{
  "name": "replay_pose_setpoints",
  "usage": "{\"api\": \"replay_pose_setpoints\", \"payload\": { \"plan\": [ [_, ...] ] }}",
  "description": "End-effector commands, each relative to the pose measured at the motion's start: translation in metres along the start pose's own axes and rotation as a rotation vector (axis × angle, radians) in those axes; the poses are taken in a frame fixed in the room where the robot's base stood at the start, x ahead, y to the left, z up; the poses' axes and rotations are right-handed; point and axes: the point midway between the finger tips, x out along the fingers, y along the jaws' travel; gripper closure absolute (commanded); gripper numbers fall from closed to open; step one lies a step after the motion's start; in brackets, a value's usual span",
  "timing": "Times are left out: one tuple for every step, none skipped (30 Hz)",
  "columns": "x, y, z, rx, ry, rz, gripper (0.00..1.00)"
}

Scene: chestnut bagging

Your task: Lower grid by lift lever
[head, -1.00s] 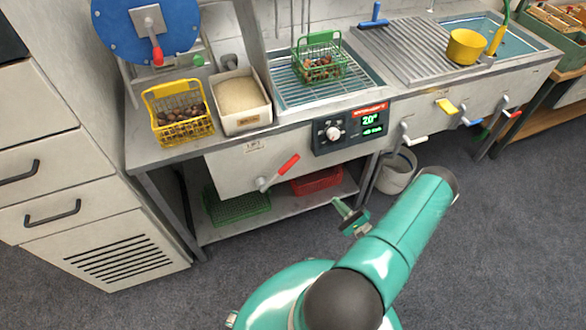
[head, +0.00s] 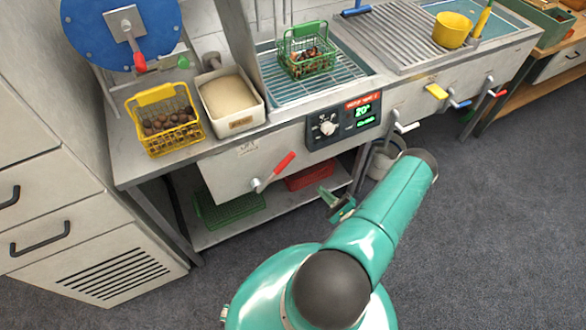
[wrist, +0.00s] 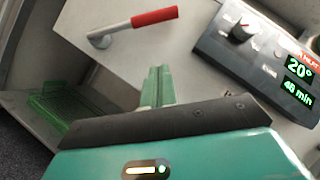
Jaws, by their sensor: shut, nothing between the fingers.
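The lift lever (head: 273,171) has a red grip and a metal arm on the bench's front panel, tilted up to the right. It also shows in the wrist view (wrist: 153,18), above my gripper. The grid (head: 300,86) is a wire rack in the basin, with a green basket (head: 309,52) of chestnuts on it. My gripper (head: 328,194) is in front of the bench, below and to the right of the lever, apart from it. In the wrist view my gripper (wrist: 158,72) has its green fingers together, with nothing in them.
A control panel (head: 343,122) reading 20° sits right of the lever. A yellow basket of chestnuts (head: 163,122) and a white tub (head: 231,98) stand on the counter. Below are a shelf with a green tray (head: 228,209) and a red tray (head: 310,177). Floor at right is clear.

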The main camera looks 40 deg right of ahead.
Motion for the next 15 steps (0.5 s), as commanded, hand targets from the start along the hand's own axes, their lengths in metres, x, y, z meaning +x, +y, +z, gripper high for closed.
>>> {"api": "replay_pose_setpoints", "payload": {
  "plan": [
    [0.001,0.001,0.000,0.001,-0.002,0.000,1.00],
    [0.001,0.001,0.000,0.001,-0.002,0.000,1.00],
    [0.002,0.001,0.000,0.001,-0.002,0.000,1.00],
    [0.003,0.001,0.000,0.001,-0.002,0.000,1.00],
    [0.005,0.001,0.000,0.001,-0.002,0.000,1.00],
    [0.008,0.001,0.000,0.001,-0.002,0.000,1.00],
    [0.011,0.001,0.000,0.000,-0.002,-0.001,1.00],
    [0.015,0.001,0.000,0.000,-0.003,0.000,1.00],
    [0.021,0.001,0.000,0.000,-0.003,0.000,1.00],
    [0.026,0.001,0.000,0.000,-0.003,-0.001,1.00],
    [0.032,0.001,0.001,0.000,-0.004,-0.001,1.00],
    [0.040,0.001,0.000,0.000,-0.004,0.000,1.00],
    [0.046,0.001,0.000,0.000,-0.004,0.000,1.00],
    [0.052,0.001,0.001,0.000,-0.004,-0.001,1.00],
    [0.060,0.001,0.000,0.000,-0.003,0.000,1.00]
  ]
}}
